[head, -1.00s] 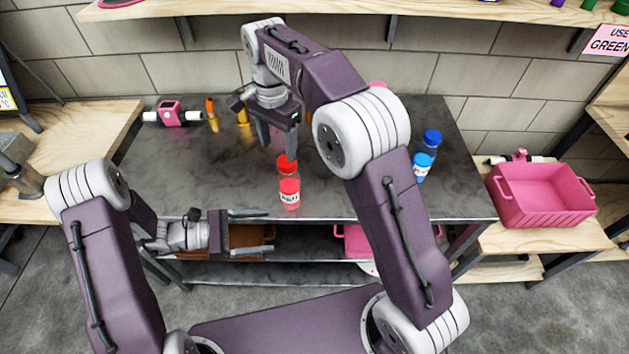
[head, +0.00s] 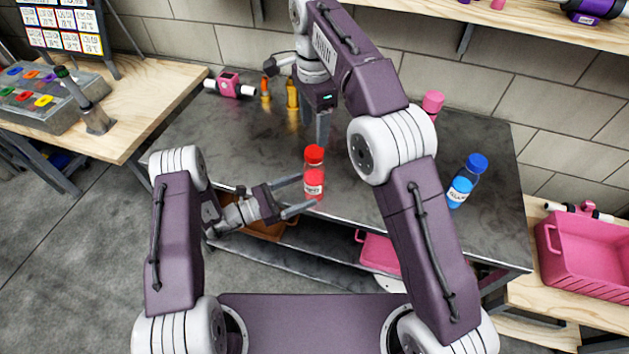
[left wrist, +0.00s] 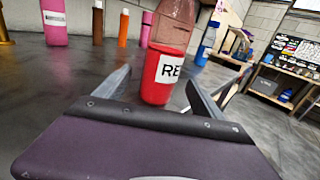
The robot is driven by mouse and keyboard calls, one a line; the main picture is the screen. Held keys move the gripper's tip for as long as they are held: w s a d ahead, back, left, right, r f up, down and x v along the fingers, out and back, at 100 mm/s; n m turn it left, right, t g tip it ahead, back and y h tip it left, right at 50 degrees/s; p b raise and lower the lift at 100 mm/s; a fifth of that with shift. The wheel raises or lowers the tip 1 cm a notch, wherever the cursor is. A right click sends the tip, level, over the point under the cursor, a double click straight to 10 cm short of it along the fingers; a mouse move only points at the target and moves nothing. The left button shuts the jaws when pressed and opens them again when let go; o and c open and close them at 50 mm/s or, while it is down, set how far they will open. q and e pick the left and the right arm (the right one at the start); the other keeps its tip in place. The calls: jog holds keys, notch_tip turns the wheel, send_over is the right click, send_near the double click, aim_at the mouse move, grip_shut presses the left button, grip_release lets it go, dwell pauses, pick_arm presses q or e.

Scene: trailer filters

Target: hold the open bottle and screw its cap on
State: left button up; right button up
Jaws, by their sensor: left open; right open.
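A red bottle with a white label (head: 314,185) stands upright on the dark table. A red cap (head: 314,153) sits at its top; I cannot tell whether it is screwed down. My left gripper (head: 306,192) is open and low, its fingers pointing at the bottle from the left. In the left wrist view the bottle's red lower part (left wrist: 163,78) stands upright between the finger lines, near the tips; contact is not clear, and its top is cut off. My right gripper (head: 323,128) is open, pointing down just above and behind the cap.
A blue bottle (head: 461,186) and a pink bottle (head: 433,103) stand to the right on the table. Orange (head: 265,90) and yellow-brown (head: 292,95) bottles and a pink-white device (head: 230,87) are at the back left. A pink crate (head: 590,255) is at far right.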

aim_at(316, 185)
pick_arm(q)
jog(key=x, duration=0.5)
